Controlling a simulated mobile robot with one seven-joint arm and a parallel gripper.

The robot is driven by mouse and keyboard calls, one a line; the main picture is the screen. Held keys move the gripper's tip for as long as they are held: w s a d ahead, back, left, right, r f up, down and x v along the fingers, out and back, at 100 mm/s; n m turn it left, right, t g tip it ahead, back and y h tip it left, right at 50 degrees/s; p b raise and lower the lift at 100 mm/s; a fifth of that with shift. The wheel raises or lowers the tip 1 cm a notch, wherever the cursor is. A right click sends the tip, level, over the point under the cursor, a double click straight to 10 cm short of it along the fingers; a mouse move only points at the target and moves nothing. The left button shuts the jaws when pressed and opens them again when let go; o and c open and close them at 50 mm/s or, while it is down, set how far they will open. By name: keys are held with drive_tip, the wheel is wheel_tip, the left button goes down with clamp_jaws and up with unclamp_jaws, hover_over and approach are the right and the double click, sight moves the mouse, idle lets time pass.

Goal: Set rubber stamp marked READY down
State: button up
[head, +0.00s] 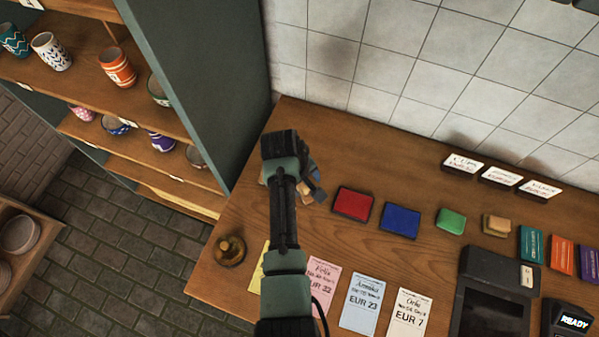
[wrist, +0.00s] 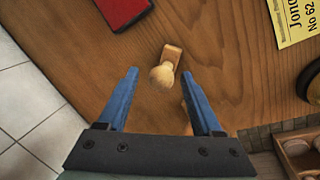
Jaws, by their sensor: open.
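A rubber stamp with a round wooden knob and a small wooden block (wrist: 172,53) stands on the wooden counter in the wrist view. Its marking cannot be read. My gripper (wrist: 159,76) is open, its blue fingers apart on either side of the stamp's knob with visible gaps. I cannot tell the height of the fingertips over the counter. In the head view my gripper (head: 315,186) is over the counter's back left part, and my arm mostly hides the stamp. A bit of another wooden piece (wrist: 187,104) shows behind the right finger in the wrist view.
A red ink pad (head: 353,204) and a blue one (head: 401,220) lie right of my gripper. Price cards, such as a pink one (head: 322,284), line the front. A brass bell-like object (head: 230,251) stands at the left edge. A shelf (head: 196,120) rises at left.

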drive_tip(key=v, duration=1.1)
drive_tip(key=shift+b, duration=0.35)
